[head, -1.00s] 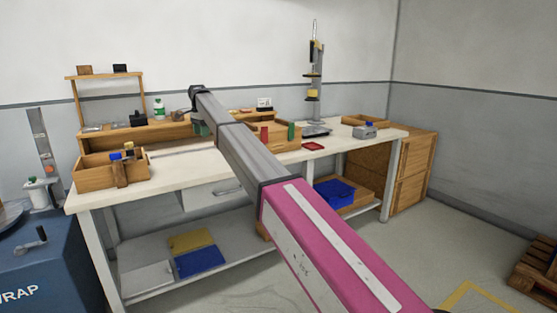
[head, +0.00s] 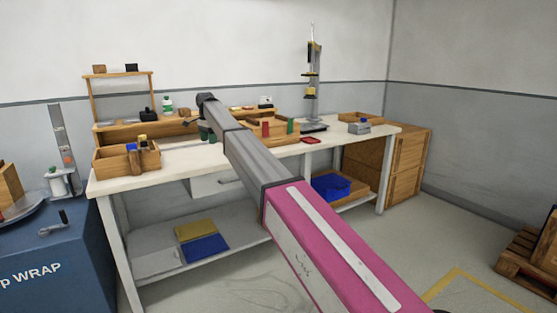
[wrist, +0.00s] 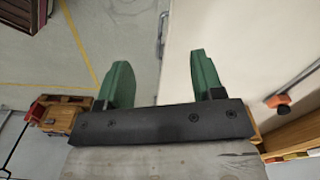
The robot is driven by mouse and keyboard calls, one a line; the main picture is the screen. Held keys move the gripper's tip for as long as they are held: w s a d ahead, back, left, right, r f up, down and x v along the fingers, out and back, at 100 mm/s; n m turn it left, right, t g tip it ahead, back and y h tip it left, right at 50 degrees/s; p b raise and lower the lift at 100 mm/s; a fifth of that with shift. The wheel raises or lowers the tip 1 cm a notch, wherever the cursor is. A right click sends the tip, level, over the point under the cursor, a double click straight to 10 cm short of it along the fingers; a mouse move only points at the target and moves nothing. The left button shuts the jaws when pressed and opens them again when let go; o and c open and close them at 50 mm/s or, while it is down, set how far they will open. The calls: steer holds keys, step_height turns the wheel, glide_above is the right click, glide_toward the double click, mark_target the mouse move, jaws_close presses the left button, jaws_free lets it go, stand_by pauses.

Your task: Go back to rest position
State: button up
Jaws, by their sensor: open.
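My gripper (wrist: 158,82) shows in the wrist view with its two green fingers wide apart and nothing between them. In the head view my pink and grey arm reaches from the lower right towards the workbench (head: 185,160), and its end is in front of the bench's left half. The gripper is mostly hidden there behind the arm's dark end. The pale bench top is also at the right in the wrist view, with floor below and left of the fingers.
A wooden box (head: 110,162) with small items stands at the bench's left end. A wooden tray (head: 283,139) holds red and green pieces. A blue wrap machine (head: 55,265) stands at left, a pallet (head: 525,260) at right.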

steer(key=s+d+f+n, duration=0.1)
steer(key=s+d+f, duration=0.4)
steer(key=d+f, duration=0.45)
steer(key=s+d+f+n, duration=0.2)
steer(key=s+d+f, duration=0.3)
steer(key=d+f, duration=0.4)
steer(key=s+d+f+n, duration=0.1)
steer(key=s+d+f, duration=0.5)
steer(key=d, duration=0.5)
steer(key=s+d+f+n, duration=0.2)
steer(key=s+d+f, duration=0.5)
steer(key=s+d, duration=0.4)
steer(key=s+d+f+n, duration=0.2)
steer(key=s+d+f, duration=0.6)
steer(key=s+d, duration=0.3)
steer(key=s, duration=0.3)
steer(key=shift+s+f, duration=0.15)
steer(key=shift+s, duration=0.25)
